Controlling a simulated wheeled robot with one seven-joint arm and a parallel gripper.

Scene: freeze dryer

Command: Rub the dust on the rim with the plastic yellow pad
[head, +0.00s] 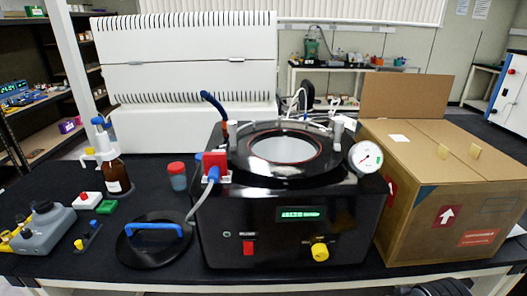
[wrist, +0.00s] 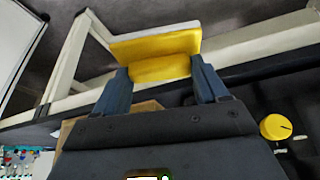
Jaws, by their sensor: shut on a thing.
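My gripper (wrist: 160,72) is shut on the yellow pad (wrist: 155,46), which sits between its two blue fingers and has a pale layer along its top edge. In the head view, the black freeze dryer (head: 222,225) stands on the bench with its round chamber open on top. The rim (head: 285,178) is a glossy black ring with a thin reddish ring inside it. I cannot make out dust on it at this size. The pad is not seen in the head view; a dark part of my arm shows at the bottom right. The pad is apart from the rim.
A cardboard box (head: 415,190) stands close right of the dryer, one flap raised. A pressure gauge (head: 365,157), valves and a blue hose (head: 212,185) surround the rim. A black lid with a blue handle (head: 153,227) lies left, near a brown bottle (head: 117,177).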

